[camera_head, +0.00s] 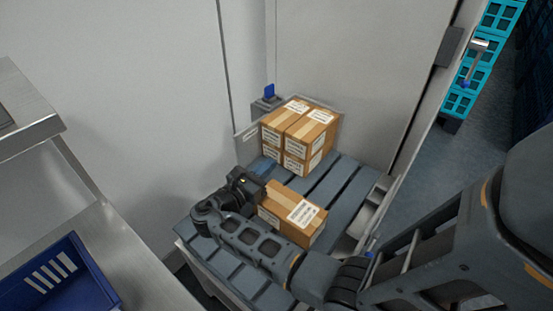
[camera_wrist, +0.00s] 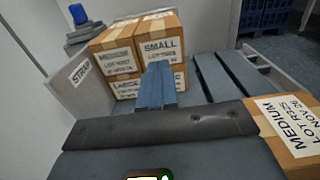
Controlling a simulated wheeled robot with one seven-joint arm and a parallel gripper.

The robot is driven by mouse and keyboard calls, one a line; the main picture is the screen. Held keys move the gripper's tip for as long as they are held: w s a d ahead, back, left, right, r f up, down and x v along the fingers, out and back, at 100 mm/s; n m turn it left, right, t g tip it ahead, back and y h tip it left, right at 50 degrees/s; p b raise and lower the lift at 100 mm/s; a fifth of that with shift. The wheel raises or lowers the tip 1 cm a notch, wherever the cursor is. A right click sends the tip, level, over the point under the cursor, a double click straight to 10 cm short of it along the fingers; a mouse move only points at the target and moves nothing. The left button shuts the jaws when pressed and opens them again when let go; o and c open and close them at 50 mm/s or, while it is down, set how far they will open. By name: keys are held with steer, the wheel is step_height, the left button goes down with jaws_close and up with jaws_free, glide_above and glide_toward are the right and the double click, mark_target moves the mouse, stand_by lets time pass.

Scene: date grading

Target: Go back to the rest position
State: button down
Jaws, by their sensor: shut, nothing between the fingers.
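My gripper (camera_head: 264,167) is over the grey slatted pallet, with my arm reaching in from the lower right. In the wrist view its two blue fingers (camera_wrist: 156,86) are together with nothing between them. They point toward a stack of cardboard boxes (camera_head: 299,136) at the pallet's far end. That stack also shows in the wrist view (camera_wrist: 160,47), with labels reading SMALL and MEDIUM. A single box (camera_head: 294,213) lies on the slats just right of my gripper. It shows at the right of the wrist view (camera_wrist: 283,130), labelled MEDIUM.
The slatted pallet (camera_head: 340,187) has bare slats right of the boxes. A plate marked STRAP (camera_wrist: 80,75) stands left of the stack. A steel bench (camera_head: 130,250) with a blue crate (camera_head: 88,265) is at left. Pale walls close in behind; teal crates (camera_head: 462,100) stand beyond.

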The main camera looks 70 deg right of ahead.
steer(key=shift+v, duration=1.65)
steer(key=shift+r, duration=0.1)
